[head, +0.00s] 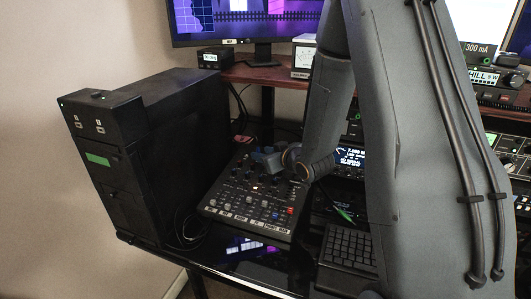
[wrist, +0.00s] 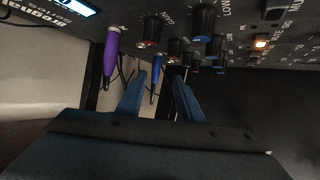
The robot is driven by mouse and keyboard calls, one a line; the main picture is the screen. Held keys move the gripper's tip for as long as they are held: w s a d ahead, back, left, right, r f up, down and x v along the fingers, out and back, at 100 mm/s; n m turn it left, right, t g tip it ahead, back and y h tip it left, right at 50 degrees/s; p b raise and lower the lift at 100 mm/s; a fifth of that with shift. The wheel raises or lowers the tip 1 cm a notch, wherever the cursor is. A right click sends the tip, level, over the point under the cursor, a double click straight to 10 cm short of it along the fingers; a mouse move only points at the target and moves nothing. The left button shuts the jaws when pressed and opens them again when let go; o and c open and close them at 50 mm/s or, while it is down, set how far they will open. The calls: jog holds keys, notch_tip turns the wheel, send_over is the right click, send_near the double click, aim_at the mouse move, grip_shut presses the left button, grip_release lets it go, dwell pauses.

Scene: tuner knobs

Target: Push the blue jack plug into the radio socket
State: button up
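In the wrist view a slim blue plug (wrist: 156,68) sticks out of the dark panel, with its free end towards me. My gripper (wrist: 160,85) has its two blue fingers apart, and the blue plug shows between them, nearer the left finger. I cannot tell whether a finger touches it. In the head view my gripper (head: 264,158) is low over the back part of the mixer panel (head: 225,209), and the plug cannot be made out there. The radio (head: 352,158) is partly hidden behind my arm. I cannot pick out its socket.
A purple plug (wrist: 110,52) and several knobs (wrist: 204,22) stand close around the fingers. A black computer tower (head: 165,140) is left of the mixer, and a keyboard (head: 347,247) is to its right. A green piece (head: 343,213) shows by the radio.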

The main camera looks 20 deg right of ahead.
aim_at(259, 151)
jog(key=w, duration=0.1)
jog(key=w+f, duration=0.1)
jog(key=w, duration=0.1)
jog(key=shift+w+f, duration=0.25)
jog(key=shift+f, duration=0.05)
jog(key=shift+x, duration=0.9)
grip_shut()
